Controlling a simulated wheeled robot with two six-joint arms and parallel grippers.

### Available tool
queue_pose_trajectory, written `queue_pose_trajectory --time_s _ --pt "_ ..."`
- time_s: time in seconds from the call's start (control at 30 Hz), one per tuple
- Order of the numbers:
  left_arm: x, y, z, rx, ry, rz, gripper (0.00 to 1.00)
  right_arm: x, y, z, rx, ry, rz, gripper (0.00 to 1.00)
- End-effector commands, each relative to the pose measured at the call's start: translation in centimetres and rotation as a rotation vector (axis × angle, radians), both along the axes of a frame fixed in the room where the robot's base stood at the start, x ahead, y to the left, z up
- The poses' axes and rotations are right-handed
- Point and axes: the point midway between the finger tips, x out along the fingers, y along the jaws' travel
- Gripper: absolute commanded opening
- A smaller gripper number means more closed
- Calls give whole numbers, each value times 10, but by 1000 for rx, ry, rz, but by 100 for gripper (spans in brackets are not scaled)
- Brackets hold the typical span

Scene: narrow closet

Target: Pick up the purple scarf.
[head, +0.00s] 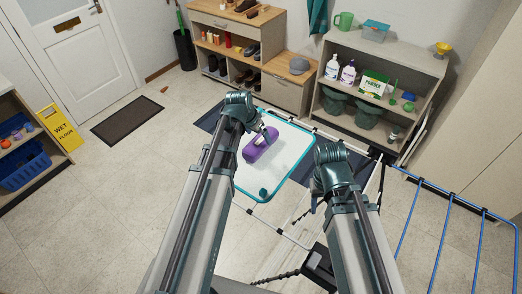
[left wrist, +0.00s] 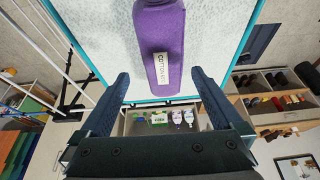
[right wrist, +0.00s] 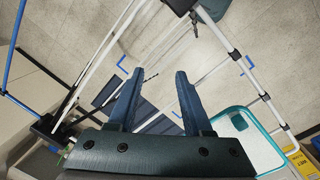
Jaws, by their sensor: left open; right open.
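The purple scarf (head: 262,146) lies folded on a white board with a teal rim (head: 290,170). It also shows in the left wrist view (left wrist: 178,30) at the top, with a pale printed label. My left gripper (head: 266,134) is open and empty above the board, close to the scarf. In the left wrist view its fingers (left wrist: 165,95) point toward the scarf's near end, with nothing between them. My right gripper (head: 316,204) is open and empty, off the board's right side. Its fingers show apart in the right wrist view (right wrist: 157,92).
A white drying rack frame (head: 375,190) and a blue-barred rack (head: 450,225) stand at the right. Shelves (head: 385,65) with bottles and bins stand behind. A yellow wet-floor sign (head: 58,130) is at the left. The tiled floor at left is mostly clear.

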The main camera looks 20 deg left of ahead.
Motion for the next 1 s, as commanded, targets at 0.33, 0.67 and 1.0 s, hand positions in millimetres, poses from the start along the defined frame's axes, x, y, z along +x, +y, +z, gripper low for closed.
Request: queue_pose_trajectory --time_s 0.33,0.67,1.0 --pt "6 -2 -15 0 0 0 100 0 0 -15 0 -1 1 50" --pt "20 -2 -48 0 0 0 100 0 0 -48 -2 0 7 50" --pt "27 -5 -62 0 0 0 100 0 0 -62 -2 1 12 50"
